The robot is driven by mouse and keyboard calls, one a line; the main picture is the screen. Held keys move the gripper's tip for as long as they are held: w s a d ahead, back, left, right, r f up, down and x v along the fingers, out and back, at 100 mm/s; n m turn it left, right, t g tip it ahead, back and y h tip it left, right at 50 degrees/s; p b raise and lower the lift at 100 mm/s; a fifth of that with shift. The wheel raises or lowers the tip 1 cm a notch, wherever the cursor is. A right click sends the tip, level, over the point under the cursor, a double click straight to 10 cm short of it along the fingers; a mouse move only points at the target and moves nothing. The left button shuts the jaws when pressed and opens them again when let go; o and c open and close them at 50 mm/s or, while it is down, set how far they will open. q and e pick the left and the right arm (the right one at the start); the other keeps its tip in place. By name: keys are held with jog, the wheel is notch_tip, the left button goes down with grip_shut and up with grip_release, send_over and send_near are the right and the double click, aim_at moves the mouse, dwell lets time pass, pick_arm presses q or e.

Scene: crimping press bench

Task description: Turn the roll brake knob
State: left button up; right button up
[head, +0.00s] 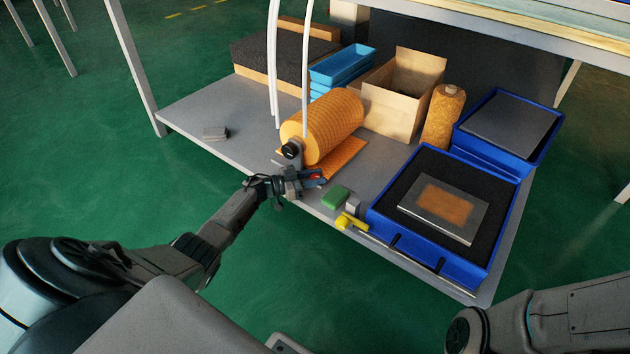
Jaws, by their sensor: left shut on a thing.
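The orange honeycomb paper roll (330,127) lies on its side on the bench shelf, with a dark round cap (291,150) at its near end on a grey bracket. My left gripper (314,177) is just below and in front of that end, at the shelf's front edge. Its fingers point right and are shut on a small red piece (316,177), which I take for the roll brake knob. The fingers hide most of it, so its turn angle cannot be read. My right gripper is out of view; only part of its arm shows at bottom right.
A green block (335,197) and a yellow thing (350,222) lie right of the gripper, near the edge. A blue tray (450,267) with a foam bed holds a framed plate. A cardboard box (399,97) stands behind. White cables (272,70) hang by the roll. The shelf's left is mostly clear.

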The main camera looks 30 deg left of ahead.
pick_arm(q)
jog(key=shift+m+g+h+b, duration=0.3)
jog(key=shift+m+g+h, duration=0.1)
jog(key=o, duration=0.7)
jog(key=p+v, duration=0.3)
jog(key=v, duration=0.7)
jog(key=shift+s+a, duration=0.3)
jog(key=shift+a, duration=0.05)
